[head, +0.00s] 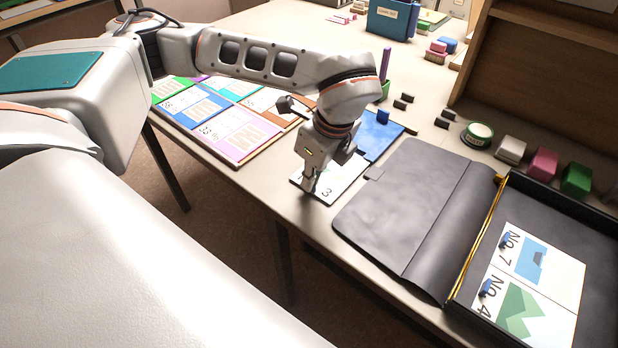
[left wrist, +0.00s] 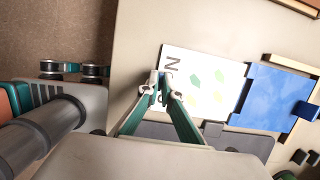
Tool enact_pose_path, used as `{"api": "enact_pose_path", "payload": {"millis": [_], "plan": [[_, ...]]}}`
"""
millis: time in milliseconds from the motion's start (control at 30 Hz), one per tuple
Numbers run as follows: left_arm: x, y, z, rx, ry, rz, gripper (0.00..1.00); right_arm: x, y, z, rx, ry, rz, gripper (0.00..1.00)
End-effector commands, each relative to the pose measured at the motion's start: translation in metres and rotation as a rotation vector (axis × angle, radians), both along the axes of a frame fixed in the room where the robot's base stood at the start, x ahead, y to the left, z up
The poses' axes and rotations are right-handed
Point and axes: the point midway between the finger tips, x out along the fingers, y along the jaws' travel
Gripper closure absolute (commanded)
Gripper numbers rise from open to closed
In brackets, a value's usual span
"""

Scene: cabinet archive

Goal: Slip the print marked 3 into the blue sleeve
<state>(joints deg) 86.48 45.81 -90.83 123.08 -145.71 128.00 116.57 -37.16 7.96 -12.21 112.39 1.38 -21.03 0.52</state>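The print marked 3 (head: 340,182) is a white sheet by the table's front edge. In the left wrist view the print (left wrist: 205,90) shows green and yellow shapes, with its label partly hidden by my fingers. My left gripper (head: 309,187) points down at the print's label end. In the left wrist view its fingertips (left wrist: 160,84) are close together, seemingly on a small grip on the print that they hide. The blue sleeve (head: 380,138) lies flat beside the print's far end. In the left wrist view the sleeve (left wrist: 275,93) meets the print along a dark edge. My right gripper is out of view.
A grey folder (head: 393,195) lies open just right of the print. A black tray (head: 485,300) holds prints 7 and 4. A coloured board (head: 235,136) lies on the left. Small blocks and a round tin (head: 480,133) stand behind.

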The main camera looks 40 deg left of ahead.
Motion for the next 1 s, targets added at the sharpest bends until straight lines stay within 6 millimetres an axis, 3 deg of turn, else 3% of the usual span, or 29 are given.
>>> {"api": "enact_pose_path", "payload": {"millis": [467, 1000], "plan": [[0.001, 0.000, 0.000, 0.000, 0.000, 0.000, 1.00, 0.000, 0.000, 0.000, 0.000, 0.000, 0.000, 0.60], [0.031, -0.003, 0.000, 0.000, 0.001, 0.001, 1.00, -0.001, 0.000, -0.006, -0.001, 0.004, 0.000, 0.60]]}}
